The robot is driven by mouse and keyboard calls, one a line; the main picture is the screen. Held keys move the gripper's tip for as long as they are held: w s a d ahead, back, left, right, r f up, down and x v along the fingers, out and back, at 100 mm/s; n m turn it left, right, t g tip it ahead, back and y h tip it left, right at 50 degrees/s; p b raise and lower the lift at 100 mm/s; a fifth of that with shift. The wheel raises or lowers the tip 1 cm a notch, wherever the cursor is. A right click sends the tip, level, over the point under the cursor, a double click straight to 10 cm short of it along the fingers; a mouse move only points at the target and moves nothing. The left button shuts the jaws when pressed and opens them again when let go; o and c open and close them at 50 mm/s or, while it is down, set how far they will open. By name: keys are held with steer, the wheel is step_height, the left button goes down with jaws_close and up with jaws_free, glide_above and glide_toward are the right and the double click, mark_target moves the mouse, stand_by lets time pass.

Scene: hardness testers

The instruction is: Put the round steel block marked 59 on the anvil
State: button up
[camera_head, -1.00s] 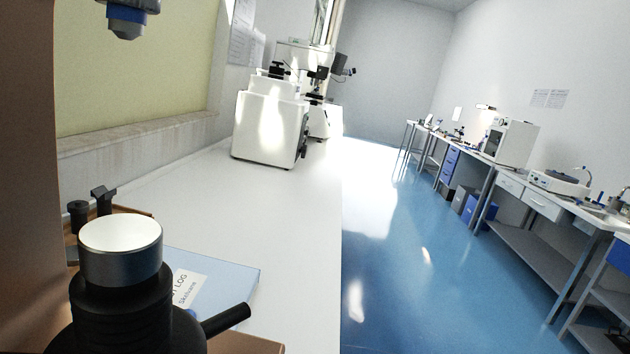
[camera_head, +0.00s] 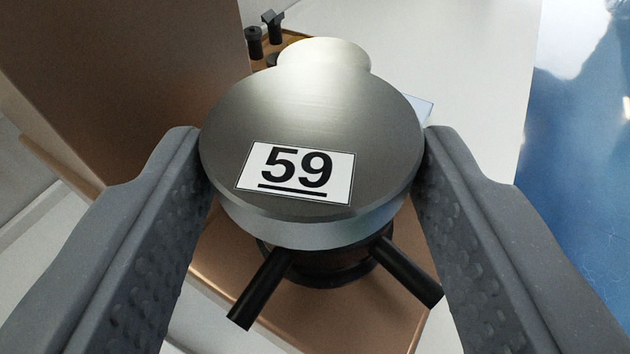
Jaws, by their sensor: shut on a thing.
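The round steel block (camera_head: 320,115) carries a white label reading 59, underlined. My gripper (camera_head: 312,160) is shut on it, one grey finger at its left side and one at its right. The anvil (camera_head: 325,58) shows as a bright round top just beyond the block's far edge. The block hides most of it. The anvil's dark base with two black handles (camera_head: 262,285) shows below the block's near edge. I cannot tell whether the block touches the anvil or hangs above it.
The tester's brown column (camera_head: 110,80) rises at the left, and its brown base (camera_head: 330,315) spreads below. Small black parts (camera_head: 264,35) stand behind the block. A light blue booklet (camera_head: 425,108) lies partly hidden on the white bench (camera_head: 455,60). Blue floor is at the right.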

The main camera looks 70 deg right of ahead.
mark_target(318, 81)
steer(key=shift+r+p+x, duration=0.2)
steer(key=shift+p+x, duration=0.1)
steer(key=shift+x, duration=0.8)
steer(key=shift+r+p+x, duration=0.2)
steer(key=shift+p+x, duration=0.15)
steer(key=shift+x, duration=0.75)
steer(key=shift+r+p+x, duration=0.15)
steer(key=shift+p+x, duration=0.15)
steer(key=shift+x, duration=0.8)
steer(key=shift+d, duration=0.15)
steer(key=shift+f, duration=0.15)
steer(key=o, duration=1.3)
steer(key=shift+s, duration=0.1)
steer(key=shift+c, duration=0.8)
